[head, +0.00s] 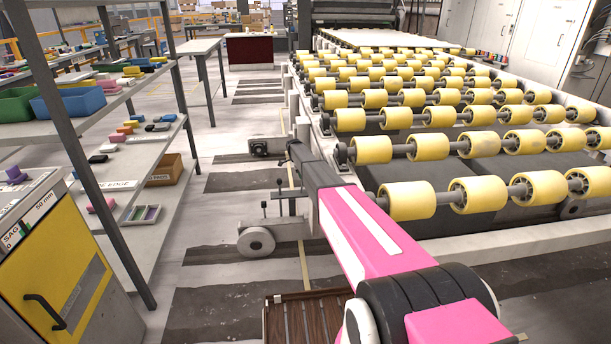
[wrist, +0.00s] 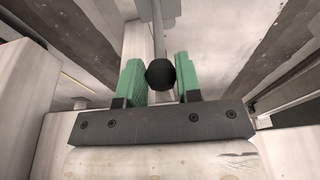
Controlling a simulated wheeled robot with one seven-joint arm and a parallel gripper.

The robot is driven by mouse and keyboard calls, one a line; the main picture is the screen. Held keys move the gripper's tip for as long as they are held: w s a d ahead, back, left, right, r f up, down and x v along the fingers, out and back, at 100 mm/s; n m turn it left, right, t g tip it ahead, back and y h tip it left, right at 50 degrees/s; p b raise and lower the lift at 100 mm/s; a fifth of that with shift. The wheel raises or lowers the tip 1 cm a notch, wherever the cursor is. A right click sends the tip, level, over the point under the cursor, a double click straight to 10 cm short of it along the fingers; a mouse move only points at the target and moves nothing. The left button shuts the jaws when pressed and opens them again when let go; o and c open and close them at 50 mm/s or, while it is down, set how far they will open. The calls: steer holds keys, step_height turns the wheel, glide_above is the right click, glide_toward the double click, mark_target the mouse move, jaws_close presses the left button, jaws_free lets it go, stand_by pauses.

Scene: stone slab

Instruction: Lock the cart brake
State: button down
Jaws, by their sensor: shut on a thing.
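In the wrist view my gripper (wrist: 159,78) has its two green fingers shut on a black ball knob (wrist: 161,73), one finger on each side. A thin grey rod (wrist: 158,32) runs from the knob toward a grey plate at the top of that view. In the head view a low grey wheeled unit (head: 272,232) stands at the foot of the roller line. It has a pale wheel and thin upright rods with dark tips. My pink arm reaches toward this area. I cannot make out my fingers or the held knob in the head view.
The yellow roller conveyor (head: 405,120) fills the right side. Shelves (head: 138,150) with coloured blocks and bins stand on the left, with a yellow cabinet (head: 60,280) in front. A floor lane (head: 220,215) with dark patches runs free between shelves and conveyor.

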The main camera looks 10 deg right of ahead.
steer(key=a+f+h, duration=0.1)
steer(key=a+h, duration=0.3)
steer(key=a, duration=0.2)
steer(key=shift+f, duration=0.15)
steer(key=shift+a, duration=0.15)
stand_by(0.3)
steer(key=c, duration=0.8)
jaws_free()
steer(key=v, duration=1)
steer(key=shift+a+r, duration=0.25)
steer(key=shift+a, duration=0.05)
steer(key=shift+a, duration=0.1)
